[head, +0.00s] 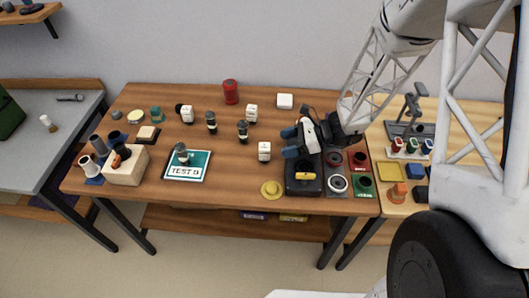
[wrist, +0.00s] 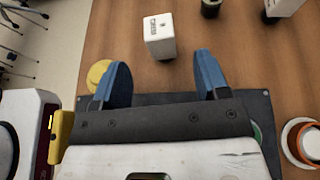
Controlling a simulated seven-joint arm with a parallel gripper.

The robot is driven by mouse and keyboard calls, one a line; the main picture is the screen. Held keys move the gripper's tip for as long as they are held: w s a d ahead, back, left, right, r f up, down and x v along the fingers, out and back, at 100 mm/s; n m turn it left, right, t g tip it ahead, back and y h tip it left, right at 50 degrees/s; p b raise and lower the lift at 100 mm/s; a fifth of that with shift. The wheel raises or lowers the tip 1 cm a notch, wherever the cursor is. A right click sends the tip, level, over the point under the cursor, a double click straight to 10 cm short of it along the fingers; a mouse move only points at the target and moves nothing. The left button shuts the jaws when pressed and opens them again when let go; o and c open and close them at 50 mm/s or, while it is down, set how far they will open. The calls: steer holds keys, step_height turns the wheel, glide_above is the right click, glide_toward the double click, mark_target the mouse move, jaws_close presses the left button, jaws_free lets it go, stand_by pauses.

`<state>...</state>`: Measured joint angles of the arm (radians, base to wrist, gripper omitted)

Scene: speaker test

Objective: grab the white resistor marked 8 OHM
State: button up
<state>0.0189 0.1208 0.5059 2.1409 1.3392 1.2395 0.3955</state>
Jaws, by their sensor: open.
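Several white blocks with small dark markings stand on the brown table in the head view: one in the front middle (head: 264,152), one at the back middle (head: 251,114) and one at the back left (head: 187,115). The markings are too small to read, so I cannot tell which is 8 OHM. My gripper (head: 289,143) is open and empty, just right of the front middle block. In the wrist view this block (wrist: 160,37) stands beyond and between the blue fingertips (wrist: 161,64), apart from both. Another white block (wrist: 284,7) is cut off at the top right.
A yellow round piece (head: 270,189) lies near the table's front edge, beside the left finger in the wrist view (wrist: 98,74). A black box (head: 303,187) and several trays lie around and right of my gripper.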

mark_target(265, 146)
steer(key=shift+x, duration=1.3)
steer(key=shift+a, duration=0.15)
steer(key=shift+x, duration=2.4)
steer(key=shift+r, duration=0.15)
steer(key=c, duration=1)
steer(key=shift+c, duration=0.2)
steer(key=shift+r, duration=0.15)
